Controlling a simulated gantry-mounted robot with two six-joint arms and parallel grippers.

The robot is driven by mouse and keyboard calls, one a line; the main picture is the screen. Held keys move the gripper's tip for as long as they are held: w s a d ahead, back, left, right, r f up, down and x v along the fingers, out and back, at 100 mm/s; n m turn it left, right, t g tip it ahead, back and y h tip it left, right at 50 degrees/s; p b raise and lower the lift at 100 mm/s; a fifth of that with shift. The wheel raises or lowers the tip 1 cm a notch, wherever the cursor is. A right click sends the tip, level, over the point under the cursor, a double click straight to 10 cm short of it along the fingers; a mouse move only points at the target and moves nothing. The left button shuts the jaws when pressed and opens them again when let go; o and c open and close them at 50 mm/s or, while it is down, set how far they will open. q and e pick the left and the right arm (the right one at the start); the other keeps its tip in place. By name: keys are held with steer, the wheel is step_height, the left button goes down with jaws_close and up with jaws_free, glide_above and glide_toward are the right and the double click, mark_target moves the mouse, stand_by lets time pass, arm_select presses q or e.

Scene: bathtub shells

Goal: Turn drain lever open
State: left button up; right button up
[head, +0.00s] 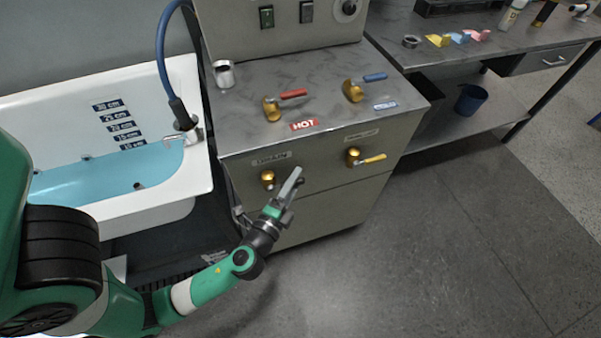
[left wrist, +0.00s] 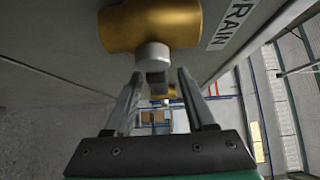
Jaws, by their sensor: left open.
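The drain valve is a gold body (head: 267,177) on the front panel of the grey cabinet, under a small label. In the left wrist view the gold body (left wrist: 150,24) fills the top, beside a label partly reading "RAIN". A grey hub (left wrist: 153,56) sticks out from it. My left gripper (head: 293,184) is just to the right of the valve, close to the panel. In the left wrist view its two open fingers (left wrist: 156,92) lie on either side of the grey part below the hub. Contact cannot be told. The lever is mostly hidden by the fingers in the head view.
A second gold valve with a yellow lever (head: 372,159) is to the right on the same panel. Red (head: 292,94) and blue (head: 374,77) levers are on the cabinet top. A bathtub (head: 160,205) with blue water stands at left. The floor at right is clear.

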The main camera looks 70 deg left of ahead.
arm_select(q)
steer(key=shift+a, duration=0.1)
steer(key=shift+s, duration=0.1)
steer(key=shift+c, duration=1)
jaws_close()
stand_by(0.3)
